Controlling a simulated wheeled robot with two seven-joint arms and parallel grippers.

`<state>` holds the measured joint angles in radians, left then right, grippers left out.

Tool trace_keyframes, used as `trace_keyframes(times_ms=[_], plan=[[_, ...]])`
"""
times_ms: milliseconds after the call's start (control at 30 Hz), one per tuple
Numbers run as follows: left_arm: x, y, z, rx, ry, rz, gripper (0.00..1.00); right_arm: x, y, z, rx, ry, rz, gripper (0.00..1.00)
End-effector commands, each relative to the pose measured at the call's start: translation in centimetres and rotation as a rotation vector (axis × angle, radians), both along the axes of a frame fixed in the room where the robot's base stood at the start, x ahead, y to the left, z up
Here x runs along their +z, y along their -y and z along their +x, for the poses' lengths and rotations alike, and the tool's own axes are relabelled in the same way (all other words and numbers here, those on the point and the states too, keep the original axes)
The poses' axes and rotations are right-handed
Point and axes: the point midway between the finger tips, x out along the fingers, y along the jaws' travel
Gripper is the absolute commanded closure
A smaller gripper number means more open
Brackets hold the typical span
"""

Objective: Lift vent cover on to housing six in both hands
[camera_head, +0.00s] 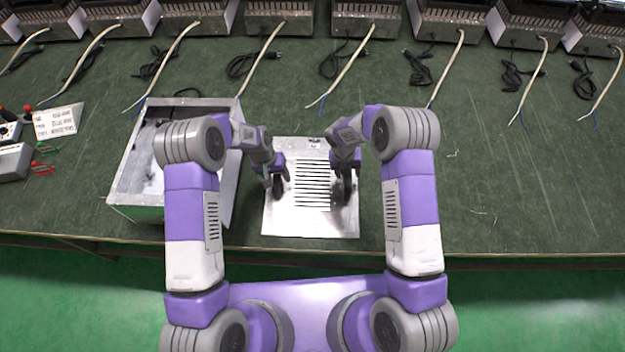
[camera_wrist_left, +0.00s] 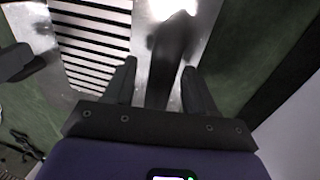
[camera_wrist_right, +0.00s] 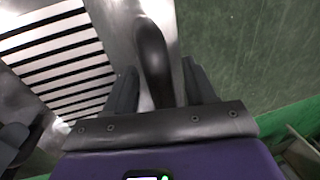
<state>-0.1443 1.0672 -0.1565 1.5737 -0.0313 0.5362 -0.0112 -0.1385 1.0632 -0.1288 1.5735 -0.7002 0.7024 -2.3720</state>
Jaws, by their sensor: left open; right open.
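The vent cover (camera_head: 312,222) is a flat silver plate with a column of dark slots, lying on the green table in front of me. It has a dark upright handle on each side. My left gripper (camera_head: 277,182) is open at the left handle; that handle (camera_wrist_left: 168,55) stands between its fingers in the left wrist view. My right gripper (camera_head: 346,178) is open at the right handle; that handle (camera_wrist_right: 154,62) stands between its fingers in the right wrist view. The open metal housing (camera_head: 138,165) is left of the cover, partly hidden by my left arm.
A row of finished-looking units (camera_head: 370,20) with cables (camera_head: 342,80) lines the back. A small sign (camera_head: 56,121) and grey tools (camera_head: 14,160) are at the far left. The table right of the cover is mostly clear. The table's front edge (camera_head: 520,260) is near the cover.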

Motion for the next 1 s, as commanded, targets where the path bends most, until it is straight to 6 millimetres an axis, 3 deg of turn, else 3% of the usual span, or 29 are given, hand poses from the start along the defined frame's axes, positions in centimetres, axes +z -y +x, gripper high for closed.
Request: trace_keyframes(times_ms=[67,400,1000], plan=[[0.02,0.00,0.00,0.000,0.000,0.000,0.46,0.02,0.01,0.01,0.000,0.000,0.000,0.46],[0.05,-0.01,0.00,0.000,0.000,0.000,0.98,0.04,0.00,0.00,0.000,0.000,0.000,0.98],[0.06,-0.02,-0.01,0.000,-0.001,0.000,1.00,0.06,0.00,0.00,0.000,0.000,0.000,1.00]])
